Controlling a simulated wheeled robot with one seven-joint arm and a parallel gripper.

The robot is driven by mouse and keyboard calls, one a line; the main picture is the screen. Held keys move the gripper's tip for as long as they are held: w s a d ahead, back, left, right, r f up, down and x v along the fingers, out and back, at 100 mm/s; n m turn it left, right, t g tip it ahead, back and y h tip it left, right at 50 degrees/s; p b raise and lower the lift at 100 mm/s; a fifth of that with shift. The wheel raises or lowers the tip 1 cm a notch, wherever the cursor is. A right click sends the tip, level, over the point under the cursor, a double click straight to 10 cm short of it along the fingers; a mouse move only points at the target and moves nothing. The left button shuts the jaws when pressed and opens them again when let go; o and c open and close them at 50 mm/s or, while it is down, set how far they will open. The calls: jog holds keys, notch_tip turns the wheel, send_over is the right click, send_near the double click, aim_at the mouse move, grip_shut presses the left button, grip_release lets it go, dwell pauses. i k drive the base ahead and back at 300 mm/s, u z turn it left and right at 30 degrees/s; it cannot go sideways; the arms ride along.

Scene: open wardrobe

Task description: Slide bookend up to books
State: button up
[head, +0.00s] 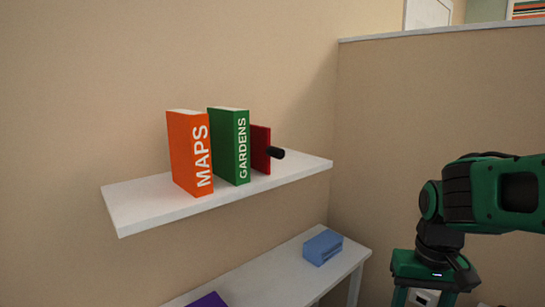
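An orange book marked MAPS (190,152) and a green book marked GARDENS (231,147) stand upright on a white wall shelf (150,205). The bookend is the upright red plate (261,150) to the right of the green book, with a black knob (277,153) sticking out to its right. Part of the plate's left face shows past the green book, so the two look apart. The green book hides the rest of that face. My arm is at the right of the view, away from the shelf. My gripper is not in view.
Below is a lower white surface (265,275) with a blue block-like object (323,247) and a purple object (208,300) cut off by the frame. Open space lies before the shelf.

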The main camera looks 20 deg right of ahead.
aim_at(261, 151)
jog(key=u, duration=0.75)
jog(key=k, duration=0.95)
jog(key=z, duration=0.65)
jog(key=i, duration=1.05)
jog(key=u, duration=0.05)
